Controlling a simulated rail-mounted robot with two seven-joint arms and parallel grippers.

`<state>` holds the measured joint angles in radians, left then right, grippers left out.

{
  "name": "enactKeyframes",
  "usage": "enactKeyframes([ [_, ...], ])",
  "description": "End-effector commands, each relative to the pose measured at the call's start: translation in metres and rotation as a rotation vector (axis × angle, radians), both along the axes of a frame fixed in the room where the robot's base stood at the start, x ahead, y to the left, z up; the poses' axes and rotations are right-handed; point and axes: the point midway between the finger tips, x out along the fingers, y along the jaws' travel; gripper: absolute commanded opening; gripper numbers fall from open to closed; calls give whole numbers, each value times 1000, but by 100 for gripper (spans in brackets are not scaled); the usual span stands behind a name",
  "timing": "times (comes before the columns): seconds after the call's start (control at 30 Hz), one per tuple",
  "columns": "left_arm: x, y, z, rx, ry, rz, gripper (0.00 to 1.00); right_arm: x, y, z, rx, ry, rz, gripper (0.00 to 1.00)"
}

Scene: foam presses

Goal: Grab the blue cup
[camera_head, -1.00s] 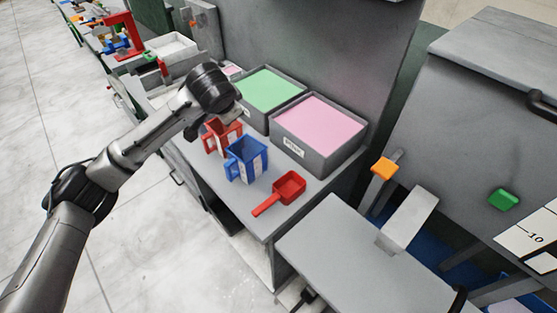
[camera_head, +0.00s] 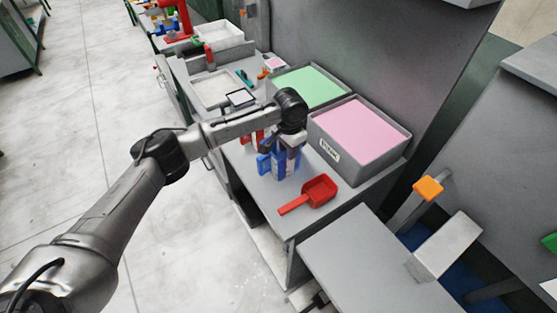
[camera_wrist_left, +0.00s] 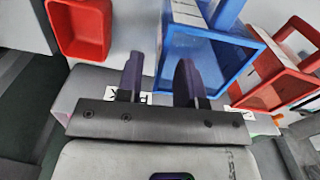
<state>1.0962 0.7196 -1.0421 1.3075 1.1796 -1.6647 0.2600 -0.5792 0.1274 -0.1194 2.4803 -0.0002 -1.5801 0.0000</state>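The blue cup (camera_head: 280,170) stands on the grey worktop, its handle to the left, partly hidden behind my left gripper (camera_head: 288,143). My right gripper is not in view.
A red cup (camera_wrist_left: 285,82) stands close beside the blue cup. A red scoop (camera_head: 318,191) lies in front of it on the worktop. Bins with pink (camera_head: 361,130) and green (camera_head: 311,85) contents stand behind. The worktop's front left edge is near the cups.

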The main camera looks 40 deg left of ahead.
Motion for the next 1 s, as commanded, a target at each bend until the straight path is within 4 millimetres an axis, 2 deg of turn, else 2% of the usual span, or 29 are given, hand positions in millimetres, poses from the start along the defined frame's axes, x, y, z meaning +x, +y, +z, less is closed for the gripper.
enactKeyframes([
  [0.1,0,0,-11,1,0,0,34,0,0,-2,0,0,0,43],
  [0.27,0,0,-16,1,0,-1,34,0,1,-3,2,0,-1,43],
  [0.63,2,3,-59,1,-1,-1,34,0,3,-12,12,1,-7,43],
  [1.0,2,3,-66,1,-1,-1,34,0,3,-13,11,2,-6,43],
])
